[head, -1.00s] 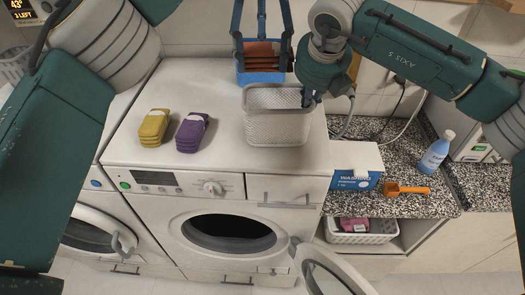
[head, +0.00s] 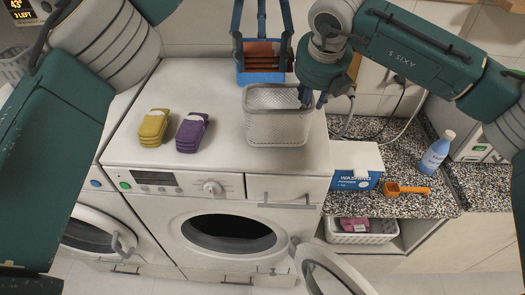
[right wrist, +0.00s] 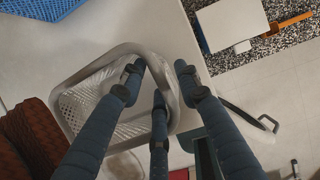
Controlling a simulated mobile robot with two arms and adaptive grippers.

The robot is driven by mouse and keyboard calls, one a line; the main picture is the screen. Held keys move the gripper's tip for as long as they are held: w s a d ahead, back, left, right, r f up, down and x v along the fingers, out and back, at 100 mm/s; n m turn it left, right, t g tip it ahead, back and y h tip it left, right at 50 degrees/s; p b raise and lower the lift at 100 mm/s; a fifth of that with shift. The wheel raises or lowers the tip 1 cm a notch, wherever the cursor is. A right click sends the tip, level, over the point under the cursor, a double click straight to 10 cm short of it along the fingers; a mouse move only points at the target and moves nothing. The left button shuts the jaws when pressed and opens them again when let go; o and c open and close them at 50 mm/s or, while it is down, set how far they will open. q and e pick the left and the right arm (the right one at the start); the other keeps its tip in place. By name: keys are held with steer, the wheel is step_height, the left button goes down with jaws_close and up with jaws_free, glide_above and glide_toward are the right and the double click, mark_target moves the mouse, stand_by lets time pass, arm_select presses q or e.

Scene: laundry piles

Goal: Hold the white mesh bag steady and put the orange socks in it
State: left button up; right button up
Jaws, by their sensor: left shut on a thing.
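The white mesh bag (head: 277,126) stands on the washing machine top as an open grey-white basket shape. Rust-orange socks (head: 260,55) are between the dark blue fingers of my left gripper (head: 263,40), behind the bag in the head view. The socks also show in the right wrist view (right wrist: 30,135), outside the bag's rim. My right gripper (head: 314,99) is at the bag's right rim. In the right wrist view its fingers (right wrist: 160,70) are spread apart astride the rim, with gaps visible. The exact finger contact is unclear.
Yellow socks (head: 154,128) and purple socks (head: 192,132) lie left of the bag. A blue crate (head: 262,77) is behind it. A washing powder box (head: 355,180), orange scoop (head: 408,189) and blue bottle (head: 437,152) stand right. The machine's front top is clear.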

steer(key=v, duration=1.1)
steer(key=shift+s+r, duration=0.15)
steer(key=shift+r, duration=0.2)
